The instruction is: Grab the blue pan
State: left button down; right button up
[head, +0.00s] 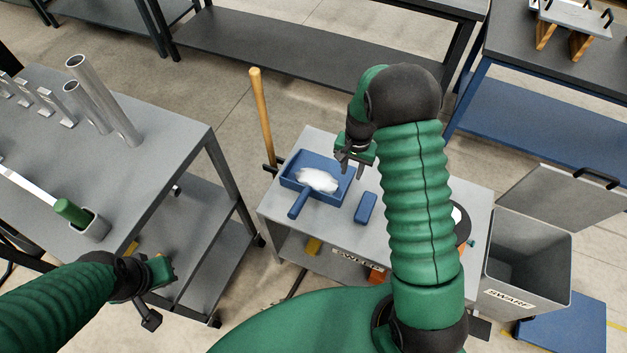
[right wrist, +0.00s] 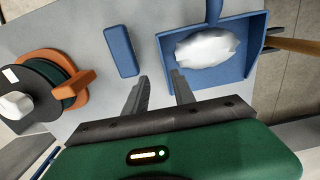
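The blue pan (head: 299,166) lies on the grey cart top in the head view, with a white heap in it and its blue handle pointing toward the front. The right wrist view shows the pan (right wrist: 247,55) at upper right, its handle running out of the top edge. My right gripper (head: 353,168) hangs over the cart beside the pan's right edge. Its two fingers are apart and nothing is between them in the right wrist view (right wrist: 160,90). My left gripper (head: 155,296) is low at left, away from the pan; its finger gap is unclear.
A blue block (head: 366,208) lies right of the pan. A wooden handle (head: 262,120) stands at the cart's left edge. An orange and black reel (right wrist: 45,92) sits on the cart. A grey bin (head: 525,262) stands right, a cart with tubes (head: 160,150) left.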

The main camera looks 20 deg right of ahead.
aim_at(346, 189)
jog(key=f, duration=0.4)
jog(key=a+f, duration=0.1)
jog(key=f, duration=0.1)
jog(key=shift+w, duration=0.25)
jog(key=shift+a+f+b, duration=0.15)
jog(key=shift+f+b, duration=0.1)
jog(key=shift+b, duration=0.05)
jog(key=f, duration=0.5)
jog(key=shift+s+d+b, duration=0.1)
jog(key=shift+d+b, duration=0.2)
jog(key=shift+d, duration=0.15)
jog(key=shift+a+r, duration=0.1)
jog(key=shift+a, duration=0.2)
grip_shut()
pick_arm(q)
jog(key=shift+w+a+f, duration=0.1)
jog(key=shift+a+f, duration=0.15)
jog(key=shift+f, duration=0.25)
jog(key=shift+a+f, duration=0.25)
jog(key=shift+f, duration=0.2)
jog(key=shift+d, duration=0.1)
pick_arm(e)
jog(key=shift+d, duration=0.1)
